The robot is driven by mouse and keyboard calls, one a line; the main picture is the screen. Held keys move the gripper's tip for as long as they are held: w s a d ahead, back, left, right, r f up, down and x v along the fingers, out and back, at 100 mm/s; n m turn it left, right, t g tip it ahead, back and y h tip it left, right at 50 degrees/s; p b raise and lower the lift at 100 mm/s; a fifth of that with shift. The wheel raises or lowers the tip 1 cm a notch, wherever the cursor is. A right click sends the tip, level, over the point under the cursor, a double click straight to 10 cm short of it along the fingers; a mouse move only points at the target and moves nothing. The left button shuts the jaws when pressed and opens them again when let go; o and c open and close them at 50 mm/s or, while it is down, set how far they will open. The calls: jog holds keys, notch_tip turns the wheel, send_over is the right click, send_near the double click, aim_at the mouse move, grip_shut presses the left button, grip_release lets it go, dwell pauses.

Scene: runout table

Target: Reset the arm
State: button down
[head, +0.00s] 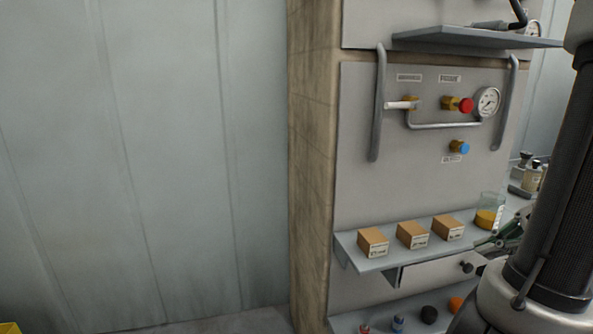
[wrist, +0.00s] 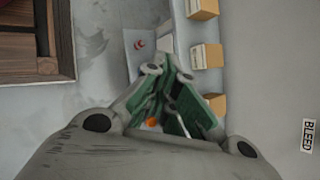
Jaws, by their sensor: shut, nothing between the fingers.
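My gripper (wrist: 168,68) shows in the wrist view with its green-padded fingers drawn together and nothing between them. In the head view part of it (head: 505,236) shows at the right end of the box shelf (head: 375,264), mostly hidden behind my arm. Three small cardboard boxes stand on that shelf: the left one (head: 373,243), the middle one (head: 412,235) and the right one (head: 448,228). In the wrist view boxes line the right side of the fingers. I cannot tell whether the gripper touches the shelf.
A yellow jar (head: 486,219) stands close to my gripper. Above are a red knob (head: 466,106), a blue knob (head: 464,148), a gauge (head: 487,102) and an upper shelf (head: 470,39). A drawer (head: 430,273) sits below. A wooden crate (wrist: 64,77) shows in the wrist view.

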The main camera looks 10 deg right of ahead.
jog(key=s+a+r+n+g+h, duration=0.1)
jog(key=a+r+n+h, duration=0.2)
jog(key=n, duration=0.7)
jog(key=a+r+n+h, duration=0.2)
jog(key=a+r+n, duration=0.5)
jog(key=a+n, duration=0.2)
jog(key=shift+s+a+r+n+g+h, duration=0.15)
jog(key=shift+s+r+n+g+h, duration=0.1)
jog(key=shift+s+n+g+h, duration=0.25)
jog(key=shift+w, duration=0.1)
